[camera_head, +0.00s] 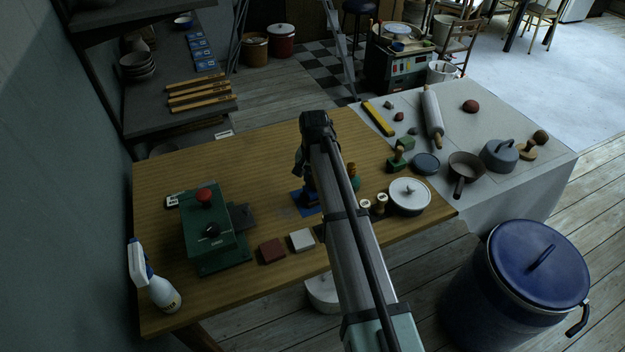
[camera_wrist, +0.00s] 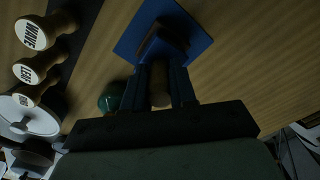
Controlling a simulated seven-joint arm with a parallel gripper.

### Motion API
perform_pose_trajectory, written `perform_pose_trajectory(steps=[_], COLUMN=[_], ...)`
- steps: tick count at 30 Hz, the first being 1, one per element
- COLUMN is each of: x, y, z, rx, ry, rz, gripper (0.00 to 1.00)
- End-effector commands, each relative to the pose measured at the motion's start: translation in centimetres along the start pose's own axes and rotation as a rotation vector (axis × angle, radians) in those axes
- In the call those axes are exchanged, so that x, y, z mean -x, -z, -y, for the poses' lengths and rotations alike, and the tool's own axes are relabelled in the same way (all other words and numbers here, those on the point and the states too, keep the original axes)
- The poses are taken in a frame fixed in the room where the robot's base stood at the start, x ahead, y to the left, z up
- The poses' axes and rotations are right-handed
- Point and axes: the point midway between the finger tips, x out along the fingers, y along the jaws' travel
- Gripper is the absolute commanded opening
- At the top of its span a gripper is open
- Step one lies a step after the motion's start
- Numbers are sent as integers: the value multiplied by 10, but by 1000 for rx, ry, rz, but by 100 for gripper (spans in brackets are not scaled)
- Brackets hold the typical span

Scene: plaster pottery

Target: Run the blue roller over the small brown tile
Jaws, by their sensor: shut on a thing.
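The blue square (camera_head: 298,205) also shows in the head view under my gripper. Whether roller and tile touch, I cannot tell.
A red-brown tile (camera_head: 271,250) and a white tile (camera_head: 302,240) lie near the front edge. A green machine (camera_head: 210,235) stands left. A teal knob (camera_wrist: 112,97), wooden stamps (camera_wrist: 45,30) and a lidded white pot (camera_head: 409,196) stand to the right of my gripper in the head view.

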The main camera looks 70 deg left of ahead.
Motion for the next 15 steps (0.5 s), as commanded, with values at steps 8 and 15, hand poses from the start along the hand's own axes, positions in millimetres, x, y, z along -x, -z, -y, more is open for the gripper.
perform_pose_trajectory(steps=[8, 15], x=[-1, -1], y=[2, 6], z=[-2, -5], rx=[0, 0], ry=[0, 0], rz=[0, 0], gripper=[0, 0])
